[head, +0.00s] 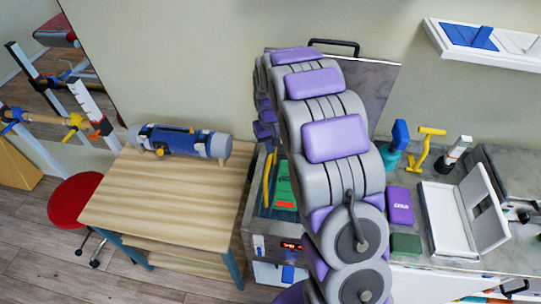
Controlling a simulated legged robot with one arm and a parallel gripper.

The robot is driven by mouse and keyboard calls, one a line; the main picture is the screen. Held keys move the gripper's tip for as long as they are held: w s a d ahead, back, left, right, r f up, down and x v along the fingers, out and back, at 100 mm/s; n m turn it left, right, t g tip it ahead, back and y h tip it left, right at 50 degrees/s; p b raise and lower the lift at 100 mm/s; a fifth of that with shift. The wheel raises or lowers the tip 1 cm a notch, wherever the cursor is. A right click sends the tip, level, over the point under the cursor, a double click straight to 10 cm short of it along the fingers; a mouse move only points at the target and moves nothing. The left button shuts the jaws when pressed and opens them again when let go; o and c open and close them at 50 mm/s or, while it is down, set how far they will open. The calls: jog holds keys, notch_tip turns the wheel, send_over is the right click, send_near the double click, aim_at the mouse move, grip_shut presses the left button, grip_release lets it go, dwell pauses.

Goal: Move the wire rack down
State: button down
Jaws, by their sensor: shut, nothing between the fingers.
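The wire rack cannot be made out; my arm hides much of the steel tank (262,243) where it could be. The tank has a red lit display on its front, and its steel lid (380,85) stands open against the wall. A green and red item (285,190) and a yellow curved item (268,180) show inside the tank, left of my arm. My grey and purple arm rises through the middle of the head view, in front of the tank. My gripper is not visible.
A wooden table (150,205) with a blue-grey cylinder (178,141) stands left of the tank. A red stool (75,200) is further left. The counter at right holds an open white case (446,220), a purple box (399,206), a green box (406,244) and several upright tools.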

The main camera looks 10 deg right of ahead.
jog(key=shift+f, duration=0.65)
jog(key=shift+r+p, duration=0.55)
jog(key=shift+r, duration=1.2)
jog(key=shift+r+p, duration=0.9)
jog(key=shift+r, duration=1.85)
jog(key=shift+r, duration=0.1)
jog(key=s+r+g+b, duration=0.1)
jog(key=s+r+b, duration=0.1)
jog(key=s, duration=1.8)
jog(key=s+r+m+b, duration=0.1)
jog(key=s+r+b, duration=0.1)
jog(key=s, duration=1.9)
jog(key=shift+r+g+b, duration=0.3)
jog(key=shift+r+g, duration=0.1)
jog(key=shift+r, duration=0.3)
